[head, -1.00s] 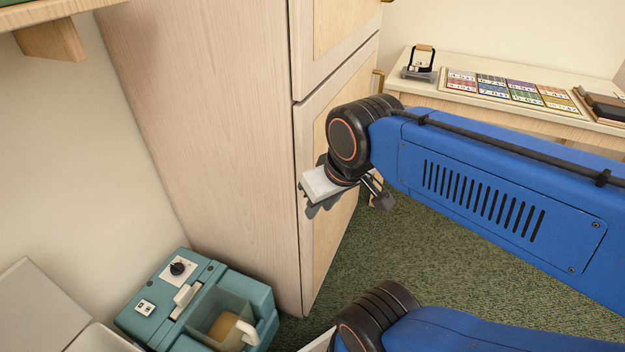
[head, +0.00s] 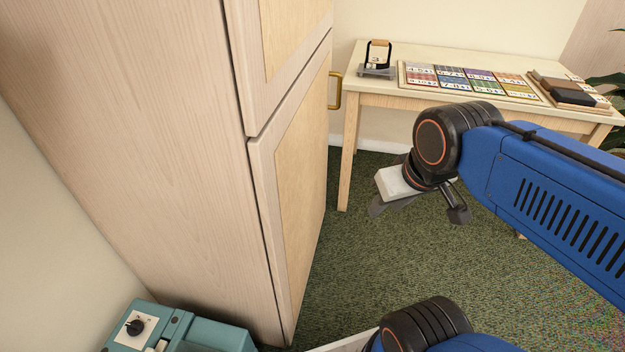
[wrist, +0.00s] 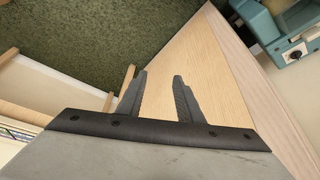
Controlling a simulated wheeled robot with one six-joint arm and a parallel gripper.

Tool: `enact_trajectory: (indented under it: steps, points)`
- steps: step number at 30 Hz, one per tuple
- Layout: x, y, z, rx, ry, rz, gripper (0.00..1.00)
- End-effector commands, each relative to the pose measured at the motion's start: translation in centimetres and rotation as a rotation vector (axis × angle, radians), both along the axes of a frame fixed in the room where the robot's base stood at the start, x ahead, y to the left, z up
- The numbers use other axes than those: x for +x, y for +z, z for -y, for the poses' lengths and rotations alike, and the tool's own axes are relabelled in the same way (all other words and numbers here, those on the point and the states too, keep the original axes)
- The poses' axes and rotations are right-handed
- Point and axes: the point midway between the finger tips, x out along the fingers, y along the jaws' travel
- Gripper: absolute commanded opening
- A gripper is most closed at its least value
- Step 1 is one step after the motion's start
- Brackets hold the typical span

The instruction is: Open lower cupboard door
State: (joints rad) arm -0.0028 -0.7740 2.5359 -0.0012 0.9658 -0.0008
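The lower cupboard door (head: 295,185) is pale wood with a tan panel and looks shut. Its brass handle (head: 336,90) shows at the door's far edge, near the top. The door panel also fills the middle right of the wrist view (wrist: 205,60). My gripper (head: 418,211) is to the right of the door in the head view, in front of it and apart from the handle. In the wrist view its two fingers (wrist: 160,88) are spread with nothing between them. Whether the pale strip by the left finger there is the handle, I cannot tell.
A table (head: 358,105) with a stamp-like item (head: 378,60), a colourful card board (head: 470,82) and dark books (head: 570,92) stands behind. A teal appliance (head: 180,330) sits at the cupboard's near side. Green carpet (head: 350,255) is open before the door.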

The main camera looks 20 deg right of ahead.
Motion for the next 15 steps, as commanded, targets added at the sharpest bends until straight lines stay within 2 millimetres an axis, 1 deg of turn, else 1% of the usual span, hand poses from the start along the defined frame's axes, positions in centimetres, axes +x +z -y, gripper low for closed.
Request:
enact_trajectory:
  steps: [2,5,8,12,14,15]
  points:
    - [0.4,0.4,0.0,0.000,0.003,-0.001,0.33]
    - [1.8,1.6,0.1,-0.001,0.013,-0.006,0.33]
    - [4.2,3.5,0.2,-0.003,0.035,-0.014,0.33]
    - [8.3,6.4,0.5,-0.005,0.072,-0.022,0.33]
    - [10.1,7.5,0.8,-0.007,0.089,-0.027,0.33]
    - [11.3,8.2,1.0,-0.009,0.099,-0.029,0.33]
